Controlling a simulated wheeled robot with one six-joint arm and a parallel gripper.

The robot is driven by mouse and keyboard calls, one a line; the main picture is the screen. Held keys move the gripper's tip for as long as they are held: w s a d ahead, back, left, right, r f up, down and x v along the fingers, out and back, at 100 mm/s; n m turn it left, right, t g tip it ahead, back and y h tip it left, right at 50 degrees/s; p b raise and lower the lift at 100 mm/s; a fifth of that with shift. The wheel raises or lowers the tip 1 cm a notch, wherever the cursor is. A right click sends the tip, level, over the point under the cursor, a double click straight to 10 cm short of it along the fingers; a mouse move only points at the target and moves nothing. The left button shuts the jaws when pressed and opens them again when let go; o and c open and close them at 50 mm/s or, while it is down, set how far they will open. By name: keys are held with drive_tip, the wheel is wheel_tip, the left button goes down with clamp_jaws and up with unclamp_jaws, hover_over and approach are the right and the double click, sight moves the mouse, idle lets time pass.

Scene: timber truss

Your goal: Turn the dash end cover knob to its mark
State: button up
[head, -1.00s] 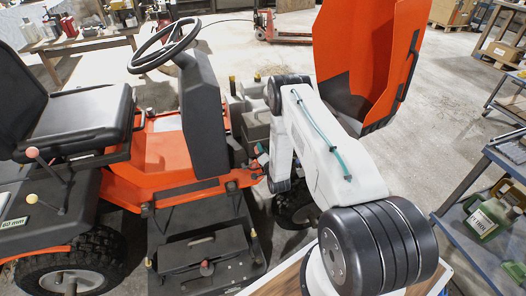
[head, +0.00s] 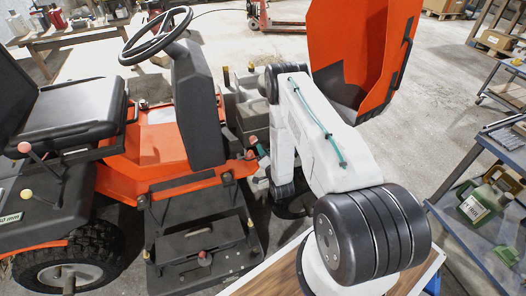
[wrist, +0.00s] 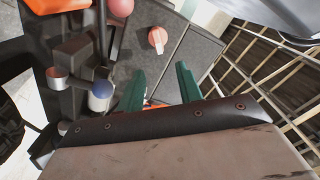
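In the wrist view a small pink-red knob (wrist: 157,38) with a pale edge sits on a dark grey panel (wrist: 185,60). It looks like the dash end cover knob, but I cannot be sure, and I cannot make out its mark. My gripper (wrist: 159,86) shows as two green fingers, spread apart with nothing between them. The knob lies beyond the fingertips, apart from them. In the head view my gripper is mostly hidden behind my arm, with a bit of green (head: 263,155) showing beside the orange mower (head: 150,165).
In the wrist view a pink ball (wrist: 120,7) and a blue-topped post (wrist: 102,92) stand left of the fingers. A wire grid (wrist: 265,75) is on the right. In the head view the raised orange hood (head: 372,50) stands behind my arm, and a blue cart (head: 470,235) is at right.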

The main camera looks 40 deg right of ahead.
sight(254, 142)
drive_tip(key=o, duration=0.3)
drive_tip(key=shift+a+f, duration=0.1)
drive_tip(key=shift+a, duration=0.25)
drive_tip(key=w+n, duration=0.2)
drive_tip(key=n, duration=0.4)
drive_tip(key=w+n, duration=0.3)
drive_tip(key=n, duration=0.3)
drive_tip(key=w+d+n, duration=0.1)
drive_tip(key=w+n, duration=0.2)
drive_tip(key=n, duration=0.3)
drive_tip(key=shift+w+d+f, duration=0.1)
drive_tip(key=shift+f, duration=0.2)
drive_tip(key=shift+c, duration=0.2)
drive_tip(key=c, duration=0.9)
